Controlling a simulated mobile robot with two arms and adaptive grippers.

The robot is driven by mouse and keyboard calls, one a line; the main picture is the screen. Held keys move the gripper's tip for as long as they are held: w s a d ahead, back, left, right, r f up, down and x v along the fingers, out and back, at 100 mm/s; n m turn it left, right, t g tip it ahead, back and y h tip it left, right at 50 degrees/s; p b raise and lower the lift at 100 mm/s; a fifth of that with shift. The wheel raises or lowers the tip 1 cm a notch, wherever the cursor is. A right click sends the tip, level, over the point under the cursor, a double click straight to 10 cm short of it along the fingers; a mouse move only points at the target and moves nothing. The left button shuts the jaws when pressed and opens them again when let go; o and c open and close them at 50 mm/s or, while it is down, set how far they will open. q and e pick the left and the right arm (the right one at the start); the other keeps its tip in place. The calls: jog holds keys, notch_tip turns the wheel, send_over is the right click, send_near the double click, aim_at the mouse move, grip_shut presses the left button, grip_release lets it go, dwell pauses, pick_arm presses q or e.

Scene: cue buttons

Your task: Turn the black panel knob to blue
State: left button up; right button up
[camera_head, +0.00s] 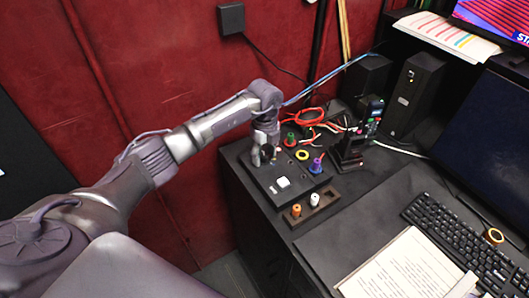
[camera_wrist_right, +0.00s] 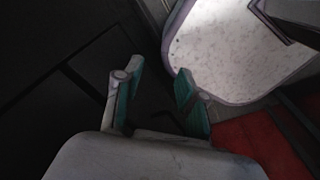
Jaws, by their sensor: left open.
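The black panel (camera_head: 262,183) lies near the left edge of the dark desk, with a white square button (camera_head: 283,182) on it. My left gripper (camera_head: 263,158) is open and points down over the panel's back left part. I cannot make out the black knob; the gripper covers that part of the panel. No blue mark is clear there. My right gripper (camera_wrist_right: 157,92) shows in the right wrist view, with its two teal-padded fingers apart and nothing between them.
A green piece (camera_head: 290,139), a yellow ring (camera_head: 302,155) and a purple piece (camera_head: 316,165) stand behind the button. A brown tray (camera_head: 327,200) holds orange and white pegs. Red cables (camera_head: 312,116), a black stand (camera_head: 350,150), a keyboard (camera_head: 455,235) and papers (camera_head: 405,268) take up desk room.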

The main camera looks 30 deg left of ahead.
pick_arm(q)
grip_shut()
